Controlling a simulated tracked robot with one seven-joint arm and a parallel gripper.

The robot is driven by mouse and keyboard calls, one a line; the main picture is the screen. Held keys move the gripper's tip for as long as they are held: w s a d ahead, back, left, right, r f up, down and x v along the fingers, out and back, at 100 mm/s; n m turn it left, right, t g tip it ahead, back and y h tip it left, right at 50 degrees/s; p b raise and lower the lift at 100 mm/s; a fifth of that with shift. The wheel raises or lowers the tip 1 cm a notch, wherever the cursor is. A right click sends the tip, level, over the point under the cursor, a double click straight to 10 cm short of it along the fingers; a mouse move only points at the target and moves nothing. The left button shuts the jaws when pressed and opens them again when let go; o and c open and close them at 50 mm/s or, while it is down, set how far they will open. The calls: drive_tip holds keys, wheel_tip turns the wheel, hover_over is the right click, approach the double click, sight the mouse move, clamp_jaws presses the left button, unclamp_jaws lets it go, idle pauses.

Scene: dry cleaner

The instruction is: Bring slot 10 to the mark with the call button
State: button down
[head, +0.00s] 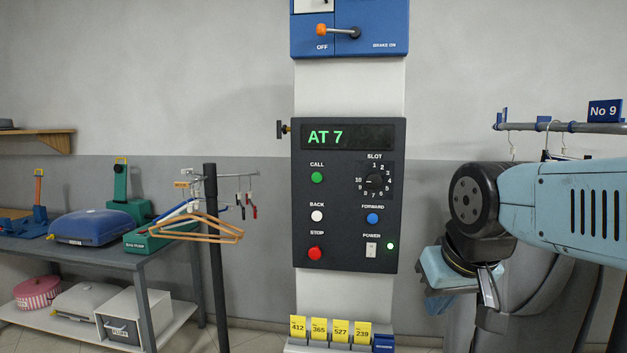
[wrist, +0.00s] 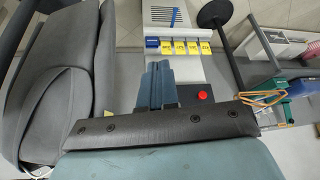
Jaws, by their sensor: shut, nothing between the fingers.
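The dark control panel (head: 347,255) stands on a pale column, its display (head: 347,137) reading "AT 7". The green call button (head: 317,178) is at the panel's left, beside the slot dial (head: 375,182); the dial's pointer appears to face 10 at the left. In the head view my arm is right of the panel, clear of the buttons.
A brake lever (head: 338,31) is above the panel. Yellow number tags (head: 320,329) are below it. A hanger stand (head: 212,250) and a loaded bench (head: 150,262) are at left. A rail (head: 560,127) with a "No 9" sign (head: 605,111) and hanging garments is at right.

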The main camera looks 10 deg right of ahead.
sight(317, 177)
idle(0.5)
drive_tip(key=w+a+r+n+t, duration=0.1)
drive_tip(key=w+a+r, duration=0.25)
drive_tip(key=w, duration=0.65)
drive_tip(key=w+a+r+n+t, duration=0.15)
drive_tip(key=w+r, duration=0.35)
drive_tip(key=w, duration=0.5)
drive_tip(key=w+a+r+n, duration=0.1)
drive_tip(key=w+a, duration=0.4)
drive_tip(key=w, duration=0.4)
drive_tip(key=w+a+r+n+t, duration=0.1)
drive_tip(key=w+a, duration=0.4)
drive_tip(key=w, duration=0.4)
drive_tip(key=shift+w+a+r, duration=0.15)
drive_tip(key=shift+w+a, duration=0.2)
drive_tip(key=shift+w, duration=0.1)
drive_tip(key=w+d, duration=0.2)
drive_tip(key=w, duration=0.6)
drive_tip(key=shift+w+d, duration=0.15)
drive_tip(key=shift+w, duration=0.1)
drive_tip(key=shift+w+d, duration=0.1)
drive_tip(key=shift+w, duration=0.15)
